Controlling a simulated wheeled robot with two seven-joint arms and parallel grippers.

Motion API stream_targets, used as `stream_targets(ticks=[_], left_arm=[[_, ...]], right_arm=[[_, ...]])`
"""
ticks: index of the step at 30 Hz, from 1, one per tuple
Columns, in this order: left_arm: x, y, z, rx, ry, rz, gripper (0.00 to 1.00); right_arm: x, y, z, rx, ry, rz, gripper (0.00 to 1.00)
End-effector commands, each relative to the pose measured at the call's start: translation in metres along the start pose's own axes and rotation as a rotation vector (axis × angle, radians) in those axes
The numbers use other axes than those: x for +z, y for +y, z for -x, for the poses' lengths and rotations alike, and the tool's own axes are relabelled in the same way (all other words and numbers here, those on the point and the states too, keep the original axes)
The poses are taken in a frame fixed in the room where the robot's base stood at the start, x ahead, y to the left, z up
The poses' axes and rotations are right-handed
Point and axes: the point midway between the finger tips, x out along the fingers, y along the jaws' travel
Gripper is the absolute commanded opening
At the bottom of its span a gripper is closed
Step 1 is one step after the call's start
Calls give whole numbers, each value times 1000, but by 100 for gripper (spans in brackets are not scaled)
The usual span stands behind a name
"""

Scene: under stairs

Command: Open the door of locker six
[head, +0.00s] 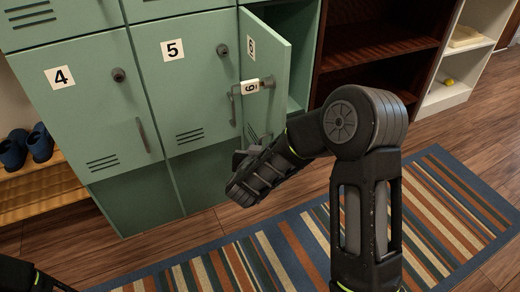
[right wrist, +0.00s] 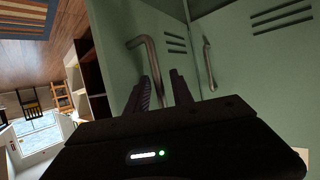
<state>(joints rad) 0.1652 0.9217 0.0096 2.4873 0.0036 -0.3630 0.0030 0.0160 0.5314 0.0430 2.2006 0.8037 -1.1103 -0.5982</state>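The green door of locker six (head: 276,55) stands ajar, swung out from its left edge, with part of the interior (head: 299,75) showing at its right. A key with a white "6" tag (head: 250,87) hangs at its lock. In the right wrist view the door's bent metal handle (right wrist: 149,58) runs down between the fingertips of my right gripper (right wrist: 162,88). The fingers are apart, with a gap beside the handle; contact is unclear. In the head view my right gripper (head: 250,156) is low in front of the door and hides its handle. My left gripper is out of view.
Closed lockers four (head: 85,110) and five (head: 185,85) stand to the left. A dark wooden shelf (head: 365,45) and a white shelf (head: 445,97) stand to the right. A striped rug (head: 450,205) covers the floor in front. Blue shoes (head: 40,143) sit on a wooden bench at left.

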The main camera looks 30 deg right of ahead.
Motion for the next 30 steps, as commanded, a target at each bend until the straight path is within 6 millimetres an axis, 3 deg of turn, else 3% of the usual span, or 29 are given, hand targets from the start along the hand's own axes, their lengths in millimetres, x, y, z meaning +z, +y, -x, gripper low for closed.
stream_targets(ticks=[11, 24, 30], left_arm=[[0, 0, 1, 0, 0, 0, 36], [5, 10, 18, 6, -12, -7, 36], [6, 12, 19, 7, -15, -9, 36]], right_arm=[[2, 1, 3, 1, -4, 1, 33], [-1, -1, 65, -2, -3, 2, 33], [1, 0, 78, 1, -2, 0, 33]])
